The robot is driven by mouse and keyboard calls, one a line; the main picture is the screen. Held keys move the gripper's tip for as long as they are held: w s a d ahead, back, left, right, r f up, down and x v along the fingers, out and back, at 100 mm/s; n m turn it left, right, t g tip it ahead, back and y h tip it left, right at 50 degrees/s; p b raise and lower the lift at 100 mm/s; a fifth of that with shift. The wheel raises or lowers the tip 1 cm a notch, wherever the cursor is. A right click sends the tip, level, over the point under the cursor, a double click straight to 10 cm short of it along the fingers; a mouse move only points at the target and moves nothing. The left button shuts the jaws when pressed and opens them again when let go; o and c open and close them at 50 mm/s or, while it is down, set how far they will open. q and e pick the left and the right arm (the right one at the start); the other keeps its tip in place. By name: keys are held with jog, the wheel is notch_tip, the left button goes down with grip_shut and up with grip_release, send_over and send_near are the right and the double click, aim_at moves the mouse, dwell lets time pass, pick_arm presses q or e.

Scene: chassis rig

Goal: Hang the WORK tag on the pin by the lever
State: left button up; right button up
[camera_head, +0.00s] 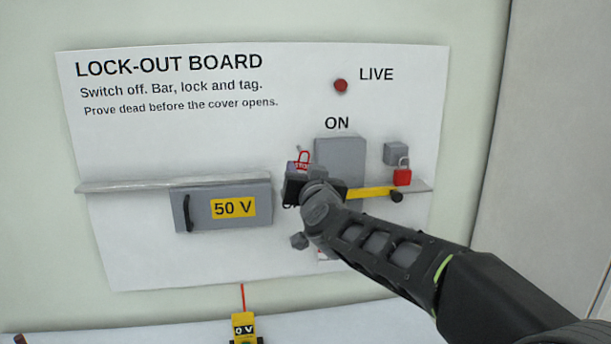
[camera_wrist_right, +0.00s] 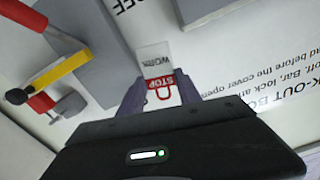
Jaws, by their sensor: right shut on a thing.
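My right gripper (camera_head: 298,188) is in front of the board, just left of the grey switch box (camera_head: 340,156). In the right wrist view its fingers (camera_wrist_right: 162,95) are shut on the WORK tag (camera_wrist_right: 156,60), a small white card with a red STOP patch and a red loop. The red part of the tag (camera_head: 303,159) shows above the gripper in the head view. A yellow lever (camera_head: 370,192) with a black knob sticks out to the right; it also shows in the wrist view (camera_wrist_right: 62,70). I cannot make out the pin. My left gripper is not in view.
A red padlock (camera_head: 402,177) is at the right, under a grey block (camera_head: 396,153). A grey cover (camera_head: 190,190) marked 50 V is on the left below a ledge (camera_head: 120,186). A yellow meter (camera_head: 243,327) reading 0 V stands below. The red lamp (camera_head: 340,85) is above.

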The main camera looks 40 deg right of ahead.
jog(key=shift+f+x, duration=0.2)
jog(key=shift+x, duration=2.3)
jog(key=shift+w+d+f, duration=0.2)
jog(key=shift+w+d, duration=0.1)
jog(key=shift+w, duration=0.3)
jog(key=o, duration=1.4)
jog(key=shift+s, duration=0.15)
